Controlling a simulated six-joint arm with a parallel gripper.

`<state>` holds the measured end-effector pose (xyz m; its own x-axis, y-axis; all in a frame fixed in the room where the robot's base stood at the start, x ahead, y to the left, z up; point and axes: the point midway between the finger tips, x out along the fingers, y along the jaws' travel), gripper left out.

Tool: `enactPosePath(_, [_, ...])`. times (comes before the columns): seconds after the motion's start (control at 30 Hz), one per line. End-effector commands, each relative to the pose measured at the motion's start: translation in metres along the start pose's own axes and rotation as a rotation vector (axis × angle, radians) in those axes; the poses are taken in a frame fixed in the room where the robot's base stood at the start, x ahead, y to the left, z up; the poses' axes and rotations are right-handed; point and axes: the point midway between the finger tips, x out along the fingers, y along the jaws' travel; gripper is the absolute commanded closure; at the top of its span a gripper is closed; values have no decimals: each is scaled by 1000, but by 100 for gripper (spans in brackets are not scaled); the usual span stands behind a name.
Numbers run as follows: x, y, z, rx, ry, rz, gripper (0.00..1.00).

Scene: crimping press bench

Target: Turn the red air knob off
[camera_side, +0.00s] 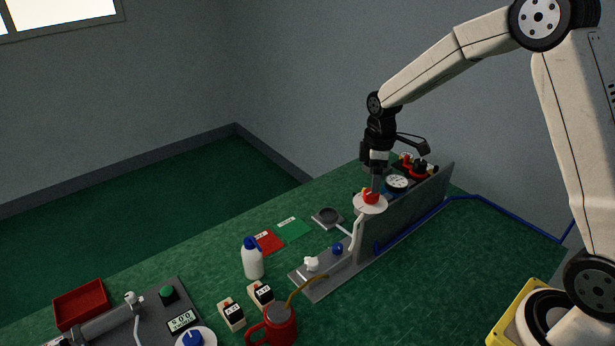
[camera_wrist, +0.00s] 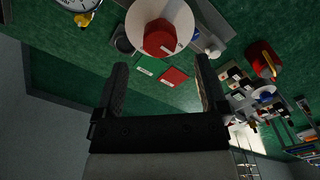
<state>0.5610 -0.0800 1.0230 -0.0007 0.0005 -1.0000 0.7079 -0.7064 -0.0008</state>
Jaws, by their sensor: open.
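The red air knob (camera_side: 371,197) sits on a white round disc (camera_side: 359,206) at the panel's near end. In the wrist view the knob (camera_wrist: 159,38) is a red faceted cap centred on the white disc (camera_wrist: 183,22). My gripper (camera_side: 375,187) points down just over the knob in the side view. In the wrist view my gripper (camera_wrist: 161,60) is open and empty, its two dark fingers spread wider than the knob, which shows just past the fingertips. I cannot tell whether the tips reach down beside it.
A grey upright panel (camera_side: 408,218) stands right of the knob. A dial gauge (camera_side: 397,183) and red-and-black fittings (camera_side: 420,168) are close behind. A blue hose (camera_side: 483,197) runs right. A white bottle (camera_side: 253,259), red can (camera_side: 277,326) and press (camera_side: 122,322) stand toward the front left.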

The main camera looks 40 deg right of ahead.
Motion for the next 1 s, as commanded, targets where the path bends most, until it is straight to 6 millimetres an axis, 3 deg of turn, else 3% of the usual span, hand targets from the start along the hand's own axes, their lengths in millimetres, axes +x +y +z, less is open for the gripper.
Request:
enactPosePath(0.33, [40,0,0,0,0,-2,8])
enactPosePath(0.77, [49,0,0,0,1,0,8])
enactPosePath(0.87, [49,0,0,0,1,0,33])
enactPosePath(1.0, [49,0,0,0,1,0,78])
